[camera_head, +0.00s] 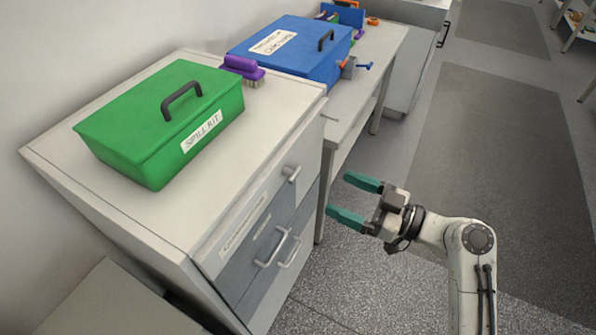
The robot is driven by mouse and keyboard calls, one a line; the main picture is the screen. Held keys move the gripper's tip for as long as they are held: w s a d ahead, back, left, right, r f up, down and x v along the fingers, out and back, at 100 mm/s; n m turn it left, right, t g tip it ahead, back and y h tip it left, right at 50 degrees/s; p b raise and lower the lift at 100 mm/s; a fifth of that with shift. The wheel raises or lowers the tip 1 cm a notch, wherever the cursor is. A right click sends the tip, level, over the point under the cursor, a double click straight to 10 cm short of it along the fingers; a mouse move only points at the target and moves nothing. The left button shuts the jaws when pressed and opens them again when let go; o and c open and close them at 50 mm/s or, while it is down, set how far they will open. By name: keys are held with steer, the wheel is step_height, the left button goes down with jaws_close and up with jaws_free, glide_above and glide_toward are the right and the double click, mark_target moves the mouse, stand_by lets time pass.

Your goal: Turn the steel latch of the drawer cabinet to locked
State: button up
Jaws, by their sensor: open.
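The drawer cabinet (262,130) stands at the left with a pale top and grey drawer fronts. A small steel latch (291,173) sits high on its front face, towards the right edge. Its exact angle is too small to read surely. My gripper (339,195) is open, with two green fingers pointing left at the cabinet front. It is empty and to the right of the latch, apart from it, with a gap between.
Drawer handles (271,248) stick out below the latch. A green spill kit box (150,125) and a purple brush (243,68) rest on the cabinet. A blue box (290,50) stands on the bench behind. The floor (490,150) at the right is clear.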

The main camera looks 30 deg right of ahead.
mark_target(291, 173)
steer(key=p+x, duration=0.2)
steer(key=x, duration=0.7)
steer(key=shift+w+a, duration=0.2)
steer(key=shift+c, duration=0.4)
steer(key=c, duration=1)
steer(key=shift+m, duration=0.4)
steer(key=shift+m+p, duration=2.55)
steer(key=shift+m, duration=5.95)
